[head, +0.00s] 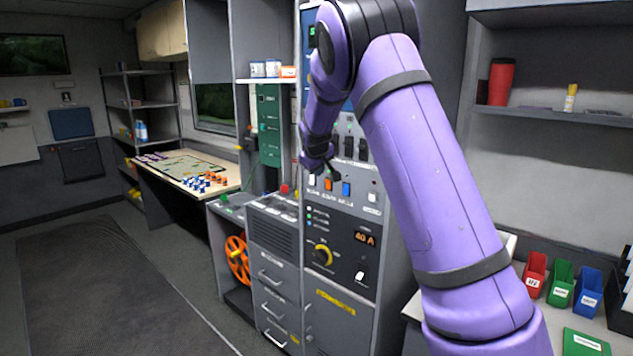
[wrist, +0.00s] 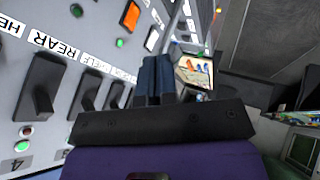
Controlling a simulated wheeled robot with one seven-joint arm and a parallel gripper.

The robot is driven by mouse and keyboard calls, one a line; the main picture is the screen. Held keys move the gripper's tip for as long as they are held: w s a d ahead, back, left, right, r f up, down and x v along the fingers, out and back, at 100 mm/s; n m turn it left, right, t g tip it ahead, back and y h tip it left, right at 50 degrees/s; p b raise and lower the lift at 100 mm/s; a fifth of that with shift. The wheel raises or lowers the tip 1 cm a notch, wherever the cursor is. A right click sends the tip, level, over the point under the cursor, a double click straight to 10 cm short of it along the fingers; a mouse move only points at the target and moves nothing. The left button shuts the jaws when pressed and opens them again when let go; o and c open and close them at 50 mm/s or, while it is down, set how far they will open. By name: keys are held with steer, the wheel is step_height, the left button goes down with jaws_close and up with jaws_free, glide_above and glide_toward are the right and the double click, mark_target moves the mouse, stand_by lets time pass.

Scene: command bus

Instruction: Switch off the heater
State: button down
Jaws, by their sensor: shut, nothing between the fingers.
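A grey control panel (head: 343,205) stands in the middle of the head view, with black levers (head: 348,147) on its upper part. The wrist view shows several black levers (wrist: 43,98) close up on its light face, beside white labels. I cannot tell for certain which lever is the heater's. My gripper (head: 322,170) is in front of the panel, just below the levers. In the wrist view its dark fingers (wrist: 156,64) are shut and empty, beside the lever row; contact cannot be told.
Orange (head: 328,184) and blue (head: 346,189) switches sit below the levers. A drawer cabinet (head: 275,285) adjoins at left, and a desk (head: 190,172) lies beyond. The floor at left is clear.

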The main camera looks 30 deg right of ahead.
mark_target(324, 182)
steer(key=shift+w, duration=0.15)
steer(key=shift+a, duration=0.1)
steer(key=shift+f, duration=0.1)
steer(key=w+d+f, duration=0.6)
steer(key=f, duration=0.1)
steer(key=shift+w+d+f, duration=0.2)
steer(key=shift+w+d, duration=0.05)
steer(key=shift+w, duration=0.05)
steer(key=shift+w+d+r, duration=0.1)
steer(key=shift+d, duration=0.2)
